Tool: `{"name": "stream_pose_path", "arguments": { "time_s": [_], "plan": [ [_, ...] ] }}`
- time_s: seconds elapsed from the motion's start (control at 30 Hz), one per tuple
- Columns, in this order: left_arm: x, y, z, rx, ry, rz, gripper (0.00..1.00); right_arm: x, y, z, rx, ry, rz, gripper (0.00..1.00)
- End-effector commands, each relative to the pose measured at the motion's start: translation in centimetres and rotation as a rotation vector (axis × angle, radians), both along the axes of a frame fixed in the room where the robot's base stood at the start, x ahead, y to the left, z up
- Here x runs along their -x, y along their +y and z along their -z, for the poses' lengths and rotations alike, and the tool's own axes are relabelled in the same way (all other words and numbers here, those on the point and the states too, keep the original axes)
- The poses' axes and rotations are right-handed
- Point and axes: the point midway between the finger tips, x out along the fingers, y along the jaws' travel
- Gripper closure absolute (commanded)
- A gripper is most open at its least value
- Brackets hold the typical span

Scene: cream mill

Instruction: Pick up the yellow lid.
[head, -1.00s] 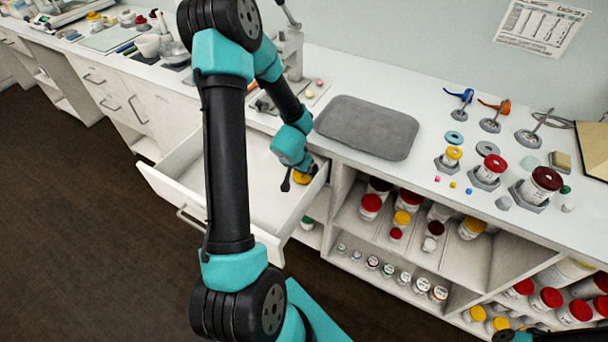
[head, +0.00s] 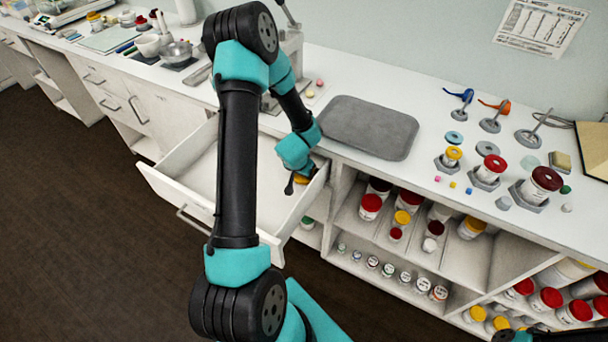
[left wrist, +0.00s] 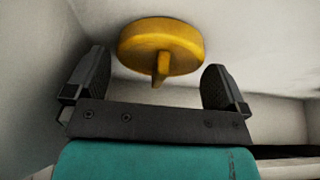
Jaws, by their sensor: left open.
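The yellow lid (left wrist: 160,46) lies in the open drawer (head: 170,185), near a corner between pale walls. In the left wrist view it is a round disc with a short tab that points toward my gripper. My left gripper (left wrist: 155,85) is open, with one finger on each side of the tab and a gap to it. The disc is just beyond the fingertips. In the head view my left gripper (head: 302,180) reaches down into the drawer's right end, and only a small bit of the lid shows there.
The drawer's walls stand close around my left gripper. A grey mat (head: 367,127) lies on the counter above. Jars with yellow, red and dark red lids stand on the right of the counter. An open shelf (head: 440,255) with several jars is right of the drawer.

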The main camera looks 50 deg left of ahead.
Motion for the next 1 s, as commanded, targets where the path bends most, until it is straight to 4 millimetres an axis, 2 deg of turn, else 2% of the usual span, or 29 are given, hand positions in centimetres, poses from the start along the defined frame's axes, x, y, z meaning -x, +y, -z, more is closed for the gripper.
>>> {"name": "stream_pose_path", "arguments": {
  "time_s": [0.13, 0.6, 0.93, 1.0],
  "plan": [
    [-0.33, 0.08, 0.78, -0.001, -0.001, 0.001, 0.00, 0.00, 0.00, 0.00, 0.000, 0.000, 0.000, 0.57],
    [-0.35, 0.09, 0.80, 0.000, -0.001, 0.000, 0.00, 0.00, 0.00, 0.00, 0.000, 0.000, 0.000, 0.57],
    [-0.35, 0.09, 0.79, 0.000, -0.001, 0.000, 0.31, 0.00, 0.00, 0.00, 0.000, 0.000, 0.000, 0.57],
    [-0.35, 0.09, 0.79, 0.000, -0.001, 0.000, 0.33, 0.00, 0.00, 0.00, 0.000, 0.000, 0.000, 0.57]
  ]
}}
